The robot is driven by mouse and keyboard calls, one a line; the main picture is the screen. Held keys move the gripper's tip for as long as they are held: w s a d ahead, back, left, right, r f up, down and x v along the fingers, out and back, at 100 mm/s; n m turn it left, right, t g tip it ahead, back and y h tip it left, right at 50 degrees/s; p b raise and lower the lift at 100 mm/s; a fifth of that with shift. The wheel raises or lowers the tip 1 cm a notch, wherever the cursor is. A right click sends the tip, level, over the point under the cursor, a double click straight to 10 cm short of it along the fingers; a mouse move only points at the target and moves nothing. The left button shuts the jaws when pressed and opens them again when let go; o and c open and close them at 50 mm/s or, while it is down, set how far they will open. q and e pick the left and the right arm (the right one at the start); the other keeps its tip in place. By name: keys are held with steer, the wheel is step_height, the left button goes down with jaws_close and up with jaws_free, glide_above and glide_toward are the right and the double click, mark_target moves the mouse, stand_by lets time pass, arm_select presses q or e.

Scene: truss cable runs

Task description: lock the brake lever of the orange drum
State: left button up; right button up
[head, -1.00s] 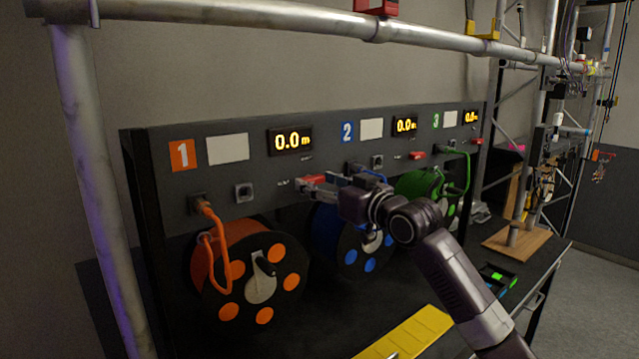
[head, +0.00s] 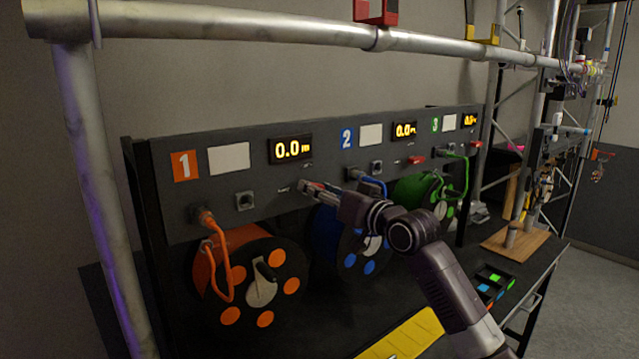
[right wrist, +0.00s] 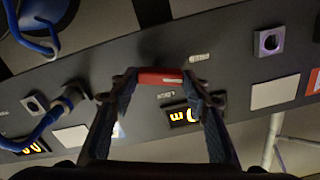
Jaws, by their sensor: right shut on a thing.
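The orange drum (head: 250,278) stands at the left under panel section 1 in the head view. Its orange cable runs up to a socket. A red brake lever (right wrist: 161,76) sits on the panel between the fingertips of my right gripper (right wrist: 161,84) in the right wrist view. In the head view my right gripper (head: 317,189) reaches to the panel below and right of display 1 and mostly covers this lever. It is shut on the lever. My left gripper is out of view.
The blue drum (head: 342,240) and green drum (head: 422,192) stand to the right, the blue one partly behind my right arm. Another red lever (head: 416,160) is on section 2. A metal rail (head: 260,29) crosses above the panel. A tray (head: 492,284) lies on the bench.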

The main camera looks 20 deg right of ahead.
steer(key=m+p, duration=0.4)
steer(key=m, duration=0.1)
steer(key=m+p, duration=0.2)
steer(key=shift+d+r, duration=0.1)
steer(key=shift+r, duration=0.2)
steer(key=m+p, duration=0.4)
steer(key=shift+w+d+m, duration=0.1)
steer(key=shift+m, duration=0.2)
steer(key=shift+f+m+p, duration=0.2)
steer(key=shift+m+p, duration=0.75)
steer(key=shift+m, duration=0.35)
steer(key=o, duration=1.2)
steer(key=shift+c, duration=0.2)
